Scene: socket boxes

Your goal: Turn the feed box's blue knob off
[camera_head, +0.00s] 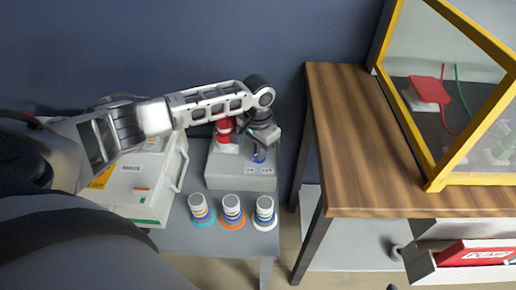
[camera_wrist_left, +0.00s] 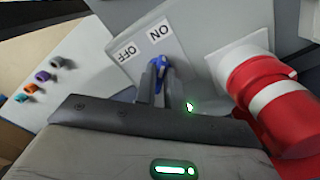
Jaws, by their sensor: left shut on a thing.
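The feed box (camera_head: 236,183) is a grey box on the grey table, with a small label reading ON and OFF on its top. Its blue knob (camera_head: 258,157) sits by that label. In the left wrist view the blue knob (camera_wrist_left: 157,63) lies between my left gripper's fingers (camera_wrist_left: 153,84), beside the ON/OFF label (camera_wrist_left: 147,45). My left gripper (camera_head: 260,146) reaches down over the box and is shut on the knob. The fingers hide part of the knob, so I cannot tell its exact setting. My right gripper is not in view.
A red and white plug (camera_head: 224,130) stands on the feed box, close beside my left gripper. Several striped cylinders with coloured bases (camera_head: 232,213) stand in front. A white box (camera_head: 150,190) is at left. A wooden table (camera_head: 350,140) with a yellow-framed case (camera_head: 436,180) is at right.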

